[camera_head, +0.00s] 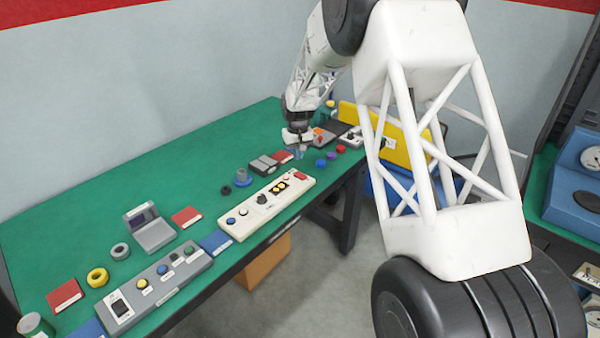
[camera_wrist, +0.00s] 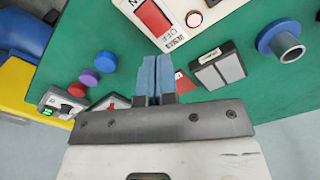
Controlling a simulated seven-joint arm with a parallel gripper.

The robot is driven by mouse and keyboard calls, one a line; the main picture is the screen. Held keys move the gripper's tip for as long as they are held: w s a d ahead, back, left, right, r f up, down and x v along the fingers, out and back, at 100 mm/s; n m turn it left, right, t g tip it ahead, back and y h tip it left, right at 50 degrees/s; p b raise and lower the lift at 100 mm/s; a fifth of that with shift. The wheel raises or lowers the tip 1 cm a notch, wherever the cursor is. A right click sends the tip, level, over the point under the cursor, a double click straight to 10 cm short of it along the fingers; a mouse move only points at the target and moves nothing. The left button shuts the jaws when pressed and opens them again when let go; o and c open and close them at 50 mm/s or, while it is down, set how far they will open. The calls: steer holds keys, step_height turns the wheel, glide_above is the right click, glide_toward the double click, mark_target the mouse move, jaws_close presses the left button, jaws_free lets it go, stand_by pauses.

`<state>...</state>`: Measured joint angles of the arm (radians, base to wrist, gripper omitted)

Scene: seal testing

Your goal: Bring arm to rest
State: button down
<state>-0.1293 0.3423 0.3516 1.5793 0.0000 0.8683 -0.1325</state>
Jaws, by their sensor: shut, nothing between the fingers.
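My gripper (camera_head: 298,150) is over the far right part of the green table (camera_head: 70,217), above the area near the red and grey blocks. In the wrist view its two blue-grey fingers (camera_wrist: 156,76) are pressed together with nothing between them. The fingertips point towards the white control panel (camera_wrist: 210,14), which has a large red switch. Whether the fingertips touch anything cannot be told. My white arm reaches across the right half of the head view and hides part of the table's far end.
A white button panel (camera_head: 240,222) and a grey one (camera_head: 160,290) lie along the front edge. Several coloured caps (camera_head: 331,156) lie right of the gripper. A blue flanged part (camera_wrist: 281,44) stands nearby. A yellow bin (camera_head: 395,140) is beyond the table end.

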steer(key=s+d+r+m+t, duration=0.1)
steer(key=s+d+r, duration=0.3)
steer(key=s+r, duration=0.8)
steer(key=s+d+r+m, duration=0.1)
steer(key=s+d+r, duration=0.3)
steer(key=s+r, duration=0.8)
steer(key=s+d+f, duration=0.1)
steer(key=s+d, duration=0.1)
steer(key=s, duration=1.4)
steer(key=s+d+f+m+t, duration=0.1)
steer(key=s+f, duration=0.1)
steer(key=s, duration=1.5)
steer(key=shift+s+d+t, duration=0.15)
steer(key=shift+d+t, duration=0.15)
steer(key=shift+d, duration=0.05)
steer(key=shift+r, duration=0.1)
